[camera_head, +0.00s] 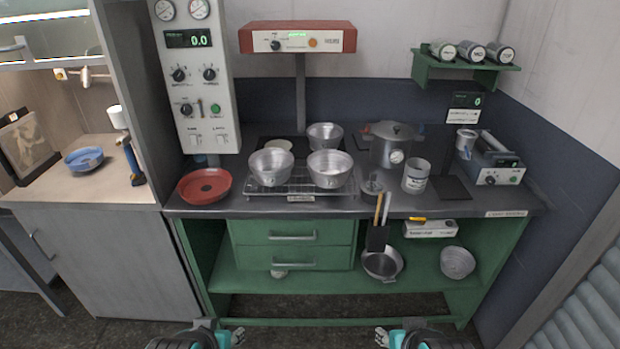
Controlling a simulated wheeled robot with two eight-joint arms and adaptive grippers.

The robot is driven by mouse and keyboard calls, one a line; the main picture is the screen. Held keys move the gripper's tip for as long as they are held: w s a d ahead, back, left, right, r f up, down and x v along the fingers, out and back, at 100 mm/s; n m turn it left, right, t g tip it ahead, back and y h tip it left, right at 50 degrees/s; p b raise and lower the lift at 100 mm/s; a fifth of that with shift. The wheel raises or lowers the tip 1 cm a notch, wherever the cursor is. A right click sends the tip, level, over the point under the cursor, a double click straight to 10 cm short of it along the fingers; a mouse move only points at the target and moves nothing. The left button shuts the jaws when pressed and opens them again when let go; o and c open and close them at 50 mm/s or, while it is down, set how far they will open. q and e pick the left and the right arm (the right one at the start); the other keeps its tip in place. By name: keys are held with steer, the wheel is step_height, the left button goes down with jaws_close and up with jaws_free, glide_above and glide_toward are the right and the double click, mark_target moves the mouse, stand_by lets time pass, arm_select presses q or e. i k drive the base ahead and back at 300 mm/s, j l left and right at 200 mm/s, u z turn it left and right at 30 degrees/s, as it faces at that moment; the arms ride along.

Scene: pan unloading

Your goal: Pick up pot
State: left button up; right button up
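A dark grey metal pot (388,152) with a lid and a top knob stands upright on the back right of the grey counter (345,205). A round pale dial or label is on its front. Several metal bowls stand to its left, among them one nearer bowl (330,168) and one further left (270,167). My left gripper (238,336) and my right gripper (381,337) show at the bottom edge, low in front of the bench and far from the pot. Both are small and partly cut off, so their finger opening is unclear. Nothing shows in them.
A red pan (204,186) lies at the left of the counter. A red-topped unit (297,38) overhangs the back. A pan (382,263) is on the lower shelf. The floor before the bench is clear.

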mark_target(270, 167)
steer(key=u, duration=1.4)
steer(key=l+z, duration=0.4)
steer(key=i+l+z, duration=0.1)
steer(key=z, duration=0.35)
steer(key=i+l+z, duration=0.15)
steer(key=z, duration=0.25)
steer(key=i+l, duration=0.05)
